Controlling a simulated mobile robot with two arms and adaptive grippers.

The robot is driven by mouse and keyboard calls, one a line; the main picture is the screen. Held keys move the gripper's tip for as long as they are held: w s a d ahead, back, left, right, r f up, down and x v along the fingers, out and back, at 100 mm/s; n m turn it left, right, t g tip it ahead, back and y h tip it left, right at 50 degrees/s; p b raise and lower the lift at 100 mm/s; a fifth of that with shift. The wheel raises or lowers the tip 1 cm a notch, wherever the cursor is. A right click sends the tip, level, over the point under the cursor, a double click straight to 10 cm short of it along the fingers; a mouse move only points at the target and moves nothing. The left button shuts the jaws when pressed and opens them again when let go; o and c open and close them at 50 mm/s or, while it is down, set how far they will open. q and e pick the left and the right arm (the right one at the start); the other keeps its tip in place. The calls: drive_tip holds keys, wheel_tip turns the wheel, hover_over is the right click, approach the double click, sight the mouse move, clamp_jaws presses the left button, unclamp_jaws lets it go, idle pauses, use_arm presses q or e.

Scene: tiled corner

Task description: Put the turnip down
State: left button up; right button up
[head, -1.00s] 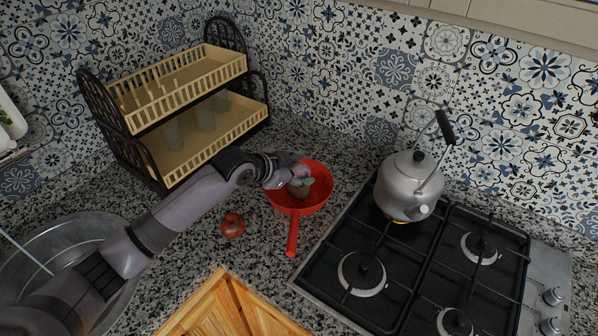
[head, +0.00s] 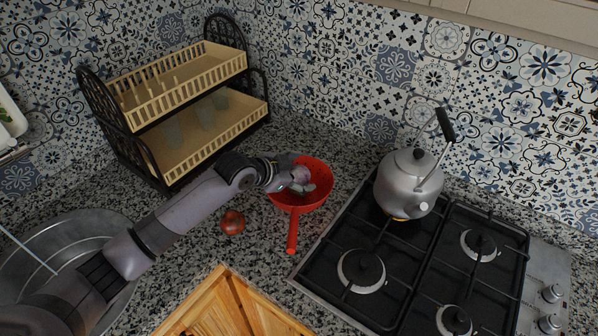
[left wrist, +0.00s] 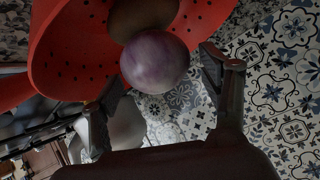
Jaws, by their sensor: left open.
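The turnip (left wrist: 155,62) is round, purple and whitish. In the left wrist view it is at the red colander, beside a brown rounded thing (left wrist: 142,14). My left gripper (left wrist: 152,88) is open, with one finger on either side of the view and the turnip just beyond them. In the head view my left gripper (head: 301,184) is over the bowl of the red colander (head: 319,196) and hides much of its inside. I cannot make out the turnip there. Whether it touches a finger is unclear. My right gripper is not in view.
A red tomato-like thing (head: 231,222) lies on the speckled counter (head: 262,255), left of the colander handle. A dish rack (head: 180,95) stands behind my arm. A gas hob (head: 400,260) with a metal kettle (head: 408,185) is to the right. A metal sink (head: 60,240) is at left.

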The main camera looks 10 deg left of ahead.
use_arm(q)
drive_tip(key=shift+r, duration=0.15)
drive_tip(key=b+v, duration=0.2)
drive_tip(key=v, duration=0.9)
drive_tip(key=shift+a, duration=0.1)
drive_tip(key=shift+s+a+r, duration=0.15)
drive_tip(key=shift+s+r, duration=0.15)
drive_tip(key=shift+s, duration=0.05)
